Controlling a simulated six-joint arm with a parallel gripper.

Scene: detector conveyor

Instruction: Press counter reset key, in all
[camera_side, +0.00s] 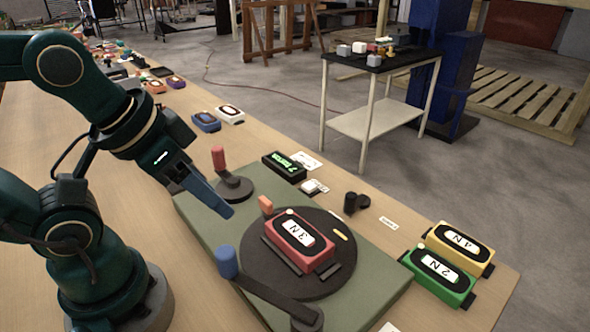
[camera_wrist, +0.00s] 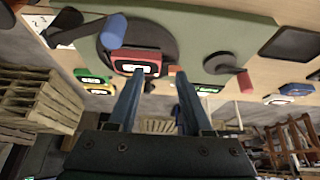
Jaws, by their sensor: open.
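A small black counter box (camera_side: 284,167) with green lit characters stands at the far edge of the green board. A small pale key on a dark base (camera_side: 313,187) sits beside it; I cannot read any label that names it the reset key. In the wrist view a green-lit display (camera_wrist: 208,89) shows beyond the board. My gripper (camera_side: 230,211) is open and empty, above the board between the red-knobbed lever and the round plate, apart from the key. Its two blue fingers (camera_wrist: 158,78) are spread in the wrist view.
A red box marked 3N (camera_side: 298,239) sits on the dark round plate (camera_side: 335,284). A red-knobbed lever (camera_side: 219,158) and blue-knobbed lever (camera_side: 228,262) rise nearby. Green (camera_side: 437,276) and yellow (camera_side: 460,246) boxes stand right. A black knob (camera_side: 350,203) stands beyond the board.

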